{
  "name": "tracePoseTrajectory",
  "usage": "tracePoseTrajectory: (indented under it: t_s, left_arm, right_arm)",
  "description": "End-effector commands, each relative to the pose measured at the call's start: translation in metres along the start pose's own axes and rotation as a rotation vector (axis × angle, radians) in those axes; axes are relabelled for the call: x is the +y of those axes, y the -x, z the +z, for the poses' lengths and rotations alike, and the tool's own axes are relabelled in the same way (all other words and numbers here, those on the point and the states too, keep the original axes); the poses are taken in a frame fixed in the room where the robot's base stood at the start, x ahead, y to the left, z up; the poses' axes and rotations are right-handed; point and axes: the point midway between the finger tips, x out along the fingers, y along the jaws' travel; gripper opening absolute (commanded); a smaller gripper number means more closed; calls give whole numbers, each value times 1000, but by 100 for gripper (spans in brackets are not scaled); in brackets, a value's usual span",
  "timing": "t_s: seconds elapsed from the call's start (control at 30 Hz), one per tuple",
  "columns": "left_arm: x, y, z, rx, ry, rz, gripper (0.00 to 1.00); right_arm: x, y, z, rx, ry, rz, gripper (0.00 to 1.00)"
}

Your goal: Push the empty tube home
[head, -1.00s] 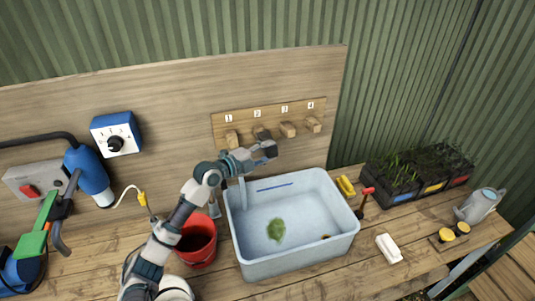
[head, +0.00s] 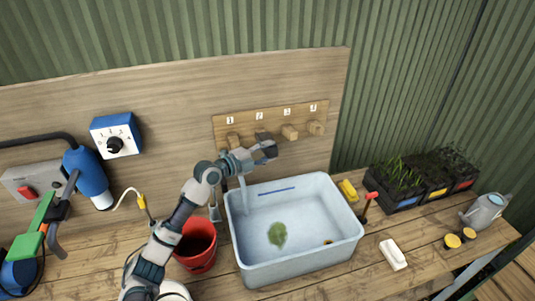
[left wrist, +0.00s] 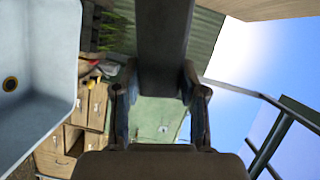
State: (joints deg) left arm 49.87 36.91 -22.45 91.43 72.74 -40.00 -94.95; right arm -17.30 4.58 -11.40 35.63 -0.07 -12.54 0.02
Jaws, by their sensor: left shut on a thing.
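Wooden square-ended tubes stick out of a numbered board (head: 221,122): tube 1 (head: 233,139), tube 2 (head: 261,134), tube 3 (head: 290,131) and tube 4 (head: 316,127). My left gripper (head: 267,150) is at tube 2, just below its visible end, and partly hides it. In the left wrist view a dark, straight-sided bar (left wrist: 163,40) runs between the fingers of this gripper (left wrist: 160,95), which is shut on it. It appears to be tube 2. I cannot see inside any tube, so I cannot tell which is empty. My right gripper is not in view.
A pale tub (head: 252,253) with a green clump (head: 277,234) stands below the board. A red bucket (head: 196,250) is left of it, under my arm. Plant trays (head: 405,204), a yellow sponge (head: 348,190) and a white block (head: 393,254) are to the right.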

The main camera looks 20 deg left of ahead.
Motion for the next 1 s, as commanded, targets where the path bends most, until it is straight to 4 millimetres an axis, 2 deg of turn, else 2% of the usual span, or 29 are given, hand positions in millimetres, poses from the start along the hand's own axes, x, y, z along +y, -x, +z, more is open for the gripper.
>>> tracePoseTrajectory:
  t_s: [1.0]
  left_arm:
    - [0,-2,7,0,-1,-1,18]
  right_arm:
    - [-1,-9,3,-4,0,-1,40]
